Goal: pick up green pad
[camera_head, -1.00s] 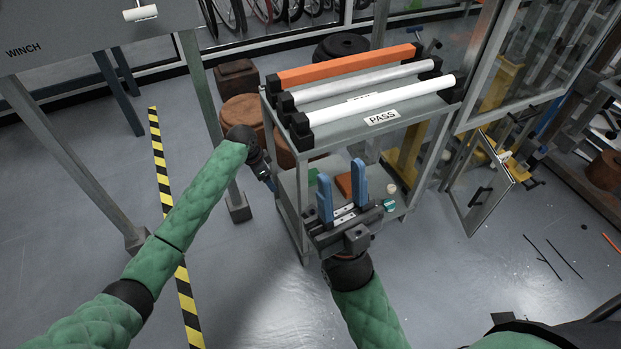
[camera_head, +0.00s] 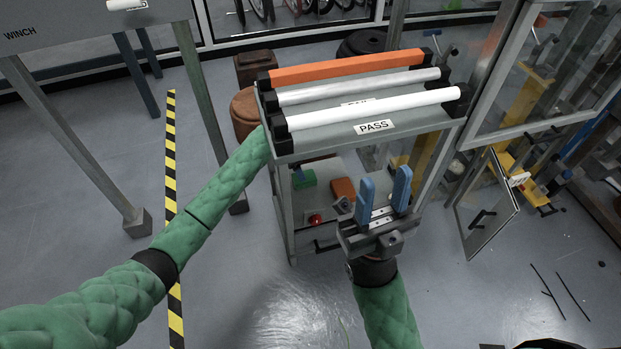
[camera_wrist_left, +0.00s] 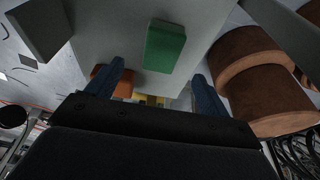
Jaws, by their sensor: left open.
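The green pad (camera_head: 305,180) lies on the lower shelf (camera_head: 300,238) of the grey cart, under its top. In the left wrist view the green pad (camera_wrist_left: 165,47) shows ahead of my left gripper (camera_wrist_left: 157,72), roughly between its two spread blue fingers. The fingers do not grip it; the exact gap is unclear. In the head view my left gripper is mostly hidden behind the cart's top and post, with a bit of blue showing beside the pad. My right gripper (camera_head: 384,180) is open and empty in front of the cart.
The cart's top (camera_head: 420,118) carries orange, grey and white bars. An orange-brown block (camera_head: 343,189) and a red round thing (camera_head: 316,219) are on the lower shelf. Brown round stools (camera_wrist_left: 262,75) stand beside the cart. An open glass door (camera_head: 486,205) stands at right.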

